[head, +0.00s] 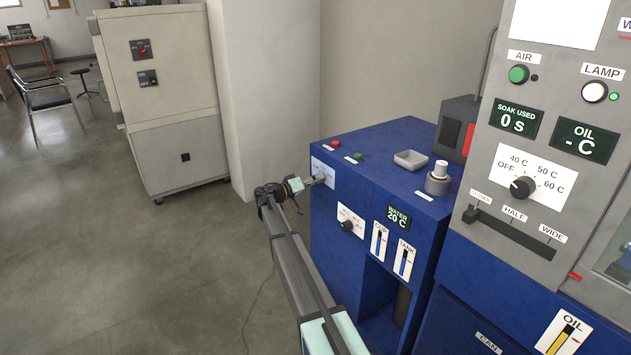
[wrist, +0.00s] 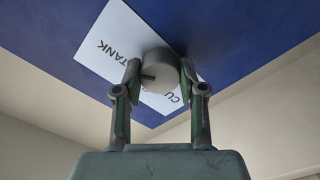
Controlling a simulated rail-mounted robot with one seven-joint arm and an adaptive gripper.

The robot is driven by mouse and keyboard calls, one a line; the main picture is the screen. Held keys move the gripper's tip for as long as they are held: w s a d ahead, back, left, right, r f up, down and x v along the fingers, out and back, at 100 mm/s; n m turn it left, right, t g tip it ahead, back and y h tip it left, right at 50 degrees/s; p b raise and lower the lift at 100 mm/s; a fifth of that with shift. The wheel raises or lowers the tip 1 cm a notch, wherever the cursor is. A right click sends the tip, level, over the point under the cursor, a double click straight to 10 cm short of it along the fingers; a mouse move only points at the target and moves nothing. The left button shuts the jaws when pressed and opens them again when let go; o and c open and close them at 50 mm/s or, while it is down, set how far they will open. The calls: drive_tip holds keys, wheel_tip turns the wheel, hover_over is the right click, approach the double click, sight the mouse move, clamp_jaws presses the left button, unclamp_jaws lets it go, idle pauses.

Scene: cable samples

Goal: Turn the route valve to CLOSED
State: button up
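A round grey knob (wrist: 160,72) stands on a white label plate (wrist: 103,48) on a blue panel in the wrist view. The plate reads TANK and, partly covered, CU; I cannot read CLOSED on it. A short dark mark shows on the knob's left side, toward TANK. My gripper (wrist: 160,67) has one finger on each side of the knob, and the fingertips appear to touch it. In the head view, my gripper (head: 317,180) is at the upper left face of the blue cabinet (head: 385,150), at the white plate (head: 322,168). The knob is mostly hidden there.
A grey control panel (head: 540,130) stands right.

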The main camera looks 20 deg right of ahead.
drive_tip(key=shift+n, duration=0.3)
drive_tip(key=shift+n+p, duration=2.15)
drive_tip(key=shift+n, duration=3.45)
drive_tip(key=o, duration=1.2)
drive_tip(key=shift+d, duration=0.1)
drive_tip(key=shift+c, duration=0.2)
